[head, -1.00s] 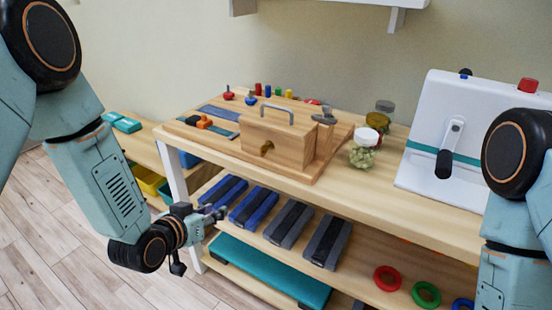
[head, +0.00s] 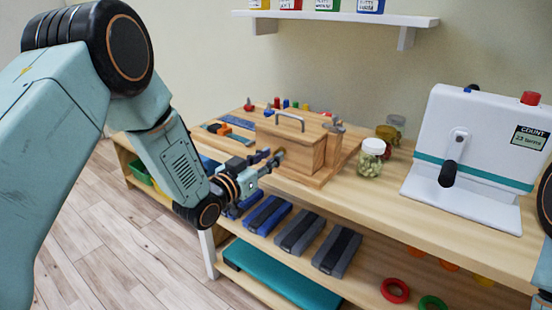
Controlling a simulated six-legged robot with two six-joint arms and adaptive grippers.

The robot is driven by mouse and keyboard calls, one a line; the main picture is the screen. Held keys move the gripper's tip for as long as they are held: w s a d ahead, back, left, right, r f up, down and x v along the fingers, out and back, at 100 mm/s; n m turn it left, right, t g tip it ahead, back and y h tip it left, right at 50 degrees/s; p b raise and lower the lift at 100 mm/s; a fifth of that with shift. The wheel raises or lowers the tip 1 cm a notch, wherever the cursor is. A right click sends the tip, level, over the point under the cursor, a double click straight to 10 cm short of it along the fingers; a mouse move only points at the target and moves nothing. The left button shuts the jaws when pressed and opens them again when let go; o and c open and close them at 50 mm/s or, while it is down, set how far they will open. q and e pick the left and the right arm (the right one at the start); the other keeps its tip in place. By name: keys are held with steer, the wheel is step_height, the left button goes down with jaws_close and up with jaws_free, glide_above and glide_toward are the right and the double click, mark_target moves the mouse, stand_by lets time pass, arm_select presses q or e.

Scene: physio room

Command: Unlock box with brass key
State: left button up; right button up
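The wooden box (head: 299,152) with a grey handle (head: 289,121) on its lid stands upright on a wooden board on the table. A brass-coloured spot (head: 279,154) shows on its front, partly behind my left gripper. My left gripper (head: 271,163) is right in front of this spot, its fingertips close to the box front. I cannot tell whether they touch it. The fingers are small and dark, so I cannot make out a key or how far apart they are. My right gripper is out of view; only a bit of my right arm shows at the right edge.
A white-lidded jar (head: 371,158) stands right of the box, with a white crank device (head: 475,150) further right. Coloured pegs stand behind the box. Blue and grey blocks (head: 299,231) lie on the shelf below. The tabletop between jar and front edge is clear.

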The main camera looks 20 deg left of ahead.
arm_select(q)
steer(key=x, duration=0.2)
steer(key=shift+w+f, duration=0.1)
steer(key=shift+w, duration=0.15)
steer(key=shift+w+f, duration=0.2)
steer(key=c, duration=0.4)
jaws_close()
